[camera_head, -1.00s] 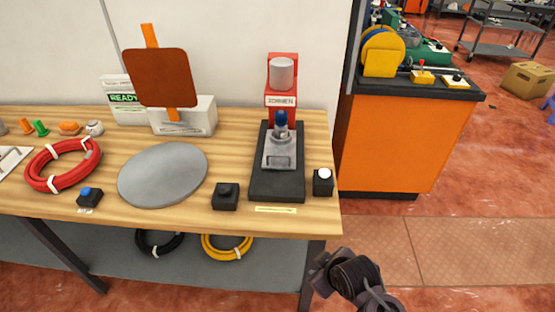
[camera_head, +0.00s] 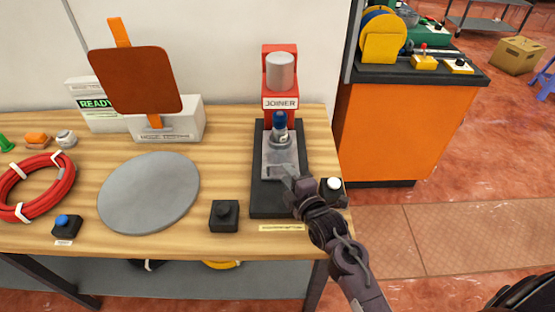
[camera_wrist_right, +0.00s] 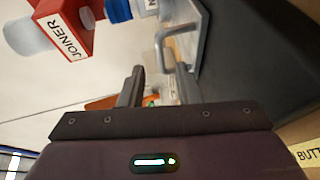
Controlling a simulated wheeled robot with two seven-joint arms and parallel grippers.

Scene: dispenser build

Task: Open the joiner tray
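The red joiner (camera_head: 280,103) stands at the back right of the wooden table; it also shows in the wrist view (camera_wrist_right: 68,30). Its grey tray (camera_head: 271,160) sits on a black base (camera_head: 265,203), with a blue-capped item (camera_head: 280,125) upright on it. The tray's bent metal handle (camera_wrist_right: 162,46) shows in the wrist view, just ahead of my right gripper fingers. My right gripper (camera_head: 288,180) is at the tray's front end in the head view. Its fingers (camera_wrist_right: 158,88) look apart, with nothing held between them. Contact with the handle cannot be told. My left gripper is out of view.
A black box with a white button (camera_head: 333,184) stands close beside my right wrist. Another black button box (camera_head: 224,215) is left of the base. A grey round plate (camera_head: 148,192) and red cable coil (camera_head: 37,188) lie further left. An orange cabinet (camera_head: 410,130) stands right.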

